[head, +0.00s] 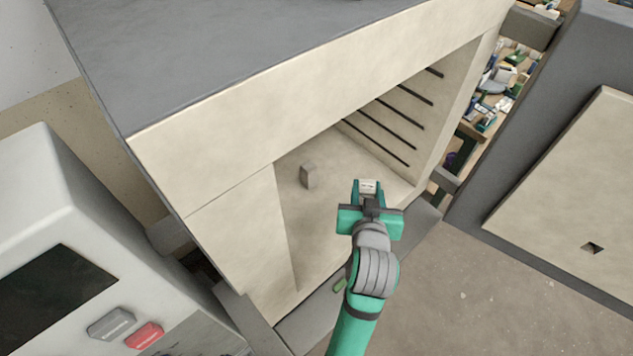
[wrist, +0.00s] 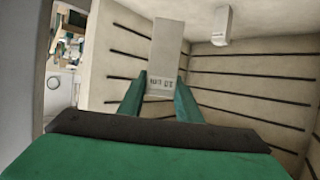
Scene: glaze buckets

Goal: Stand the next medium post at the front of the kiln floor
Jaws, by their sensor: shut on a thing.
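My gripper (head: 368,190) reaches into the kiln's open front, near the right side of the opening. It is shut on a pale post (wrist: 166,55), which has a label on its end that seems to read 10 cm, upside down in the wrist view. In the head view only the top of this held post (head: 368,185) shows between the fingers. I cannot tell whether it touches the floor. Another post (head: 307,175) stands upright on the kiln floor (head: 335,160), farther back and left of my gripper. It also shows in the wrist view (wrist: 222,25), apart from the held post.
The kiln's inner wall (head: 425,120) has several dark horizontal grooves. The open door (head: 565,190) is at the right. A control box (head: 75,230) with a red button stands at the left. Cluttered shelves (head: 497,85) stand behind.

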